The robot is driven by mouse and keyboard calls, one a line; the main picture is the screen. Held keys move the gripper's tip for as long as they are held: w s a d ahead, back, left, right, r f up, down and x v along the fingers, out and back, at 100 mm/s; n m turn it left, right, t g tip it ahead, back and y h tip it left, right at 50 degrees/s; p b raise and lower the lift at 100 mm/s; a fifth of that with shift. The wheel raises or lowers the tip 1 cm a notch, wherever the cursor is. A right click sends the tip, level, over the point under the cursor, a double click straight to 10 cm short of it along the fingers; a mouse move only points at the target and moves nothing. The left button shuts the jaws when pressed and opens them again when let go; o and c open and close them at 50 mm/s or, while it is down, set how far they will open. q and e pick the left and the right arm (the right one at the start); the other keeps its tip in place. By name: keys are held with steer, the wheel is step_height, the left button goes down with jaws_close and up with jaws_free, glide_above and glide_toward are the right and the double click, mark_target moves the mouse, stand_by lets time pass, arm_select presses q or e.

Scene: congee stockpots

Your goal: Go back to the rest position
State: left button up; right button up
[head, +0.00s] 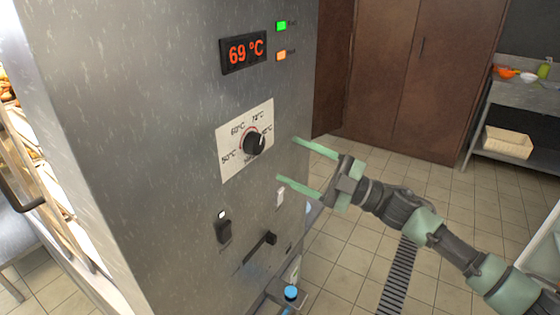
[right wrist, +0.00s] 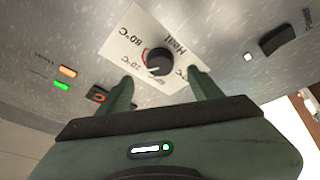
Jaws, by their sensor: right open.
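My right gripper (head: 288,160) comes in from the right in the head view. Its two green fingers are apart and empty, pointing at the steel front panel. The black temperature knob (head: 254,143) sits on a pale dial plate (head: 230,165), just left of the fingertips. In the right wrist view the knob (right wrist: 160,61) shows between and beyond the two open fingers; I see no finger touching it. A red display (head: 244,53) above reads 69 °C. My left gripper is not in view.
Green (head: 281,26) and orange (head: 281,56) lamps are beside the display. A black switch (head: 224,231) and a dark lever (head: 270,238) are lower on the panel. A brown cabinet (head: 400,75) and a steel table (head: 525,95) stand behind. Tiled floor (head: 350,240) is open at right.

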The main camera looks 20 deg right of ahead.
steer(key=shift+s+d+f, duration=0.1)
steer(key=shift+s+d, duration=0.15)
steer(key=shift+d, duration=0.1)
